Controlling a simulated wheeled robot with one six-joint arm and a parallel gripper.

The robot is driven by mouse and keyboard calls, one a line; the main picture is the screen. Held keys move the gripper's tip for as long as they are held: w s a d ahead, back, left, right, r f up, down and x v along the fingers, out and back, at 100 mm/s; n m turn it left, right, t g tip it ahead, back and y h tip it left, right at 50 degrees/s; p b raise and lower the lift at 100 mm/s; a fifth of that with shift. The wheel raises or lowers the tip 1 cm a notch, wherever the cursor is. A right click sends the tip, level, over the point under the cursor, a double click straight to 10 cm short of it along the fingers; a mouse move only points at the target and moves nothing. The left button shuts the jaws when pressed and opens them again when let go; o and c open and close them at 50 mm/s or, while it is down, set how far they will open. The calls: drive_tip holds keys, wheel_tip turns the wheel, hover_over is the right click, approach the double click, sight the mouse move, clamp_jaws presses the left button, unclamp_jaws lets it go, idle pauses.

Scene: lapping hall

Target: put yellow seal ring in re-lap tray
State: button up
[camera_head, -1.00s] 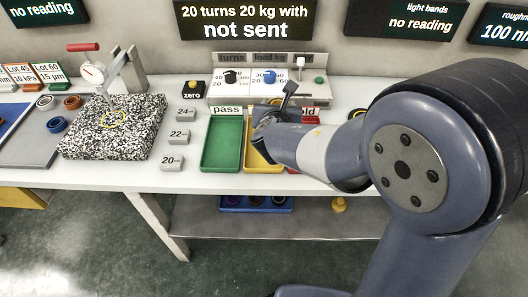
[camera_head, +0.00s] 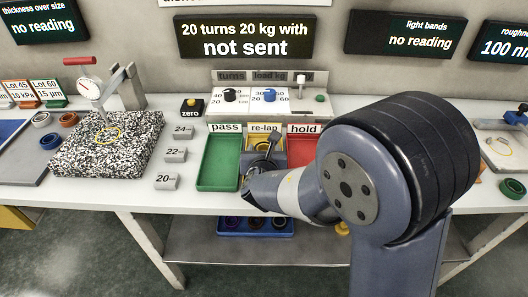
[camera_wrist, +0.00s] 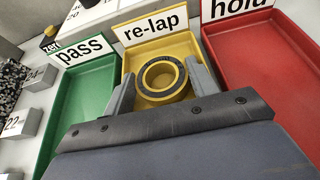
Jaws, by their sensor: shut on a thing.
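My gripper (camera_wrist: 160,88) is shut on the yellow seal ring (camera_wrist: 145,82), which has a dark upper face and sits between the two grey fingers. The ring is at the yellow re-lap tray (camera_wrist: 185,47), inside its outline in the wrist view; whether it touches the floor is not clear. In the head view my gripper (camera_head: 262,165) is over the same tray, between the pass and hold trays, and my wrist hides most of it. The ring is hard to make out there.
The green pass tray (camera_head: 218,162) is left of the re-lap tray and the red hold tray (camera_head: 300,146) is right of it. A speckled granite plate (camera_head: 80,150) with a dial gauge (camera_head: 90,88) and a yellow circle stands left. Thickness blocks (camera_head: 167,182) stand between.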

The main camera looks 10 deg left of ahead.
drive_tip(key=shift+f, duration=0.15)
drive_tip(key=o, duration=0.8)
drive_tip(key=shift+r, duration=0.2)
drive_tip(key=shift+s+r, duration=0.2)
drive_tip(key=shift+s, duration=0.05)
drive_tip(key=p+v, duration=0.1)
drive_tip(key=v, duration=1)
drive_tip(key=shift+s+d, duration=0.1)
drive_tip(key=shift+s, duration=0.15)
